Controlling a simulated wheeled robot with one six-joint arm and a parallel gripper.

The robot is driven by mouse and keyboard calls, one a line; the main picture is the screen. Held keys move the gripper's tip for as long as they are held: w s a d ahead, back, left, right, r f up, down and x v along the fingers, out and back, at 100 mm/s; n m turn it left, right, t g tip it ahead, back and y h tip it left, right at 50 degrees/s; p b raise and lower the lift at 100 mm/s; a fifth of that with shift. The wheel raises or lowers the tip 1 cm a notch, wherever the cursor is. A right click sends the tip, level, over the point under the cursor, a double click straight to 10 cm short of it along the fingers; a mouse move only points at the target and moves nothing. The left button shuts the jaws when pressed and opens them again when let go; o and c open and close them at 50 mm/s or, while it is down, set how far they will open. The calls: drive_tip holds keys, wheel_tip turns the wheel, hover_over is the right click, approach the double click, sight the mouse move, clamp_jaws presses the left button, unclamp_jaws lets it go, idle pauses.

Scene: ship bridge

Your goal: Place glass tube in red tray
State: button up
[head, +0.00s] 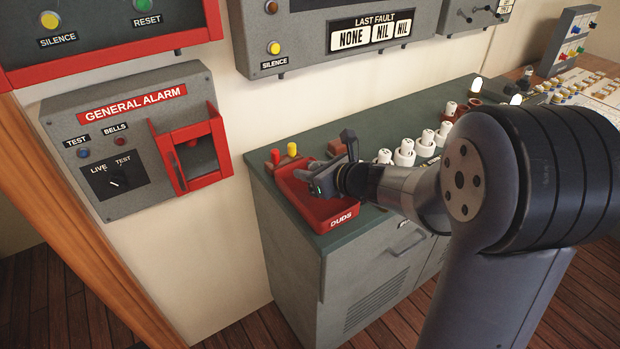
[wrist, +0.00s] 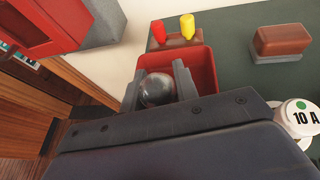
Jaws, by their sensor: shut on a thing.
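The red tray (head: 334,223), marked DUDS, sits at the near left corner of the green-topped cabinet. It also shows in the wrist view (wrist: 205,62). My gripper (head: 322,182) is over the tray. In the wrist view my gripper (wrist: 158,86) has its two fingers on either side of a rounded, dark, shiny glass thing, the glass tube (wrist: 157,89), and is shut on it. The tube is seen nearly end-on, against the tray. Its height above the tray floor is hard to tell. In the head view I cannot make the tube out.
A red peg and a yellow peg (wrist: 187,26) stand in a block behind the tray. A brown-topped block (wrist: 281,40) lies to the right. Several white fuse holders (head: 404,152) stand along the cabinet top (head: 300,137). The general alarm box (head: 140,140) is on the wall at left.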

drive_tip(key=shift+f, duration=0.7)
drive_tip(key=shift+f+b, duration=0.25)
drive_tip(key=shift+b, duration=0.05)
drive_tip(key=o, duration=1)
drive_tip(key=shift+r, duration=0.1)
drive_tip(key=shift+c, duration=0.2)
drive_tip(key=shift+r, duration=0.1)
drive_tip(key=shift+d+r+p, duration=0.1)
drive_tip(key=shift+r+p, duration=0.05)
drive_tip(key=shift+p, duration=0.2)
drive_tip(key=v, duration=1.1)
drive_tip(key=shift+s+d, duration=0.25)
drive_tip(key=shift+s, duration=0.05)
drive_tip(key=shift+r, duration=0.15)
